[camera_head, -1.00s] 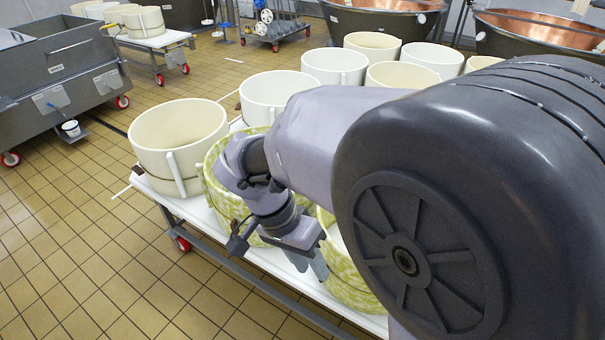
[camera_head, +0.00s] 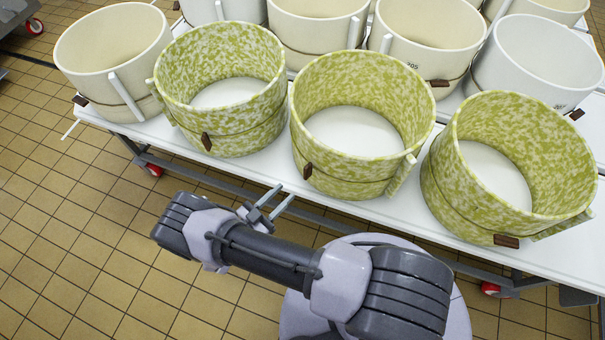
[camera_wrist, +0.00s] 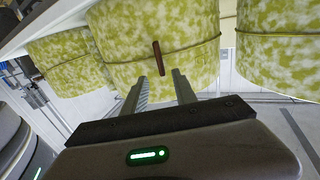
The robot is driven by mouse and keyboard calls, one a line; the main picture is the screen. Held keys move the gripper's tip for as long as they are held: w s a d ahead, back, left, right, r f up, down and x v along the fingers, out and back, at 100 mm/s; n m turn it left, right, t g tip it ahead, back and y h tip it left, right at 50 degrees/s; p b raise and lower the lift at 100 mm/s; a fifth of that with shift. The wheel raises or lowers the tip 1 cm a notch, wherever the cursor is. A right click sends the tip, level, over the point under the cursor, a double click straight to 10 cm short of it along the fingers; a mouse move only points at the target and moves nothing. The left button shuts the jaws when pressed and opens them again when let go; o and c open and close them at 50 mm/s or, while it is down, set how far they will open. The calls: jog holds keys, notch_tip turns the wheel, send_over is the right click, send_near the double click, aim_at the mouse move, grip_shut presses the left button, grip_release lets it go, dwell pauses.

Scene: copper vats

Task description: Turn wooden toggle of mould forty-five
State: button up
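Three green-mottled moulds stand in the front row on a white table, each with a cord band and a brown wooden toggle. The middle mould (camera_head: 350,180) has an upright toggle (camera_head: 308,170) on its front. My gripper (camera_head: 280,200) is in front of the table edge, fingers pointing towards that toggle, apart from it. In the wrist view my gripper (camera_wrist: 160,88) is open and empty, with a toggle (camera_wrist: 158,58) between and just beyond its fingertips. The left mould (camera_head: 225,135) has an upright toggle (camera_head: 207,142); the right mould's toggle (camera_head: 507,240) lies level. I can read no number forty-five.
White and cream moulds (camera_head: 112,45) stand close behind and beside the green ones on the white table (camera_head: 270,178). The tiled floor (camera_head: 90,250) left of my arm is clear.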

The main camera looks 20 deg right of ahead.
aim_at(305, 174)
jog(key=b+x, duration=0.1)
jog(key=x, duration=0.8)
jog(key=shift+w+d, duration=0.15)
jog(key=shift+d, duration=0.1)
jog(key=shift+c, duration=0.4)
grip_shut()
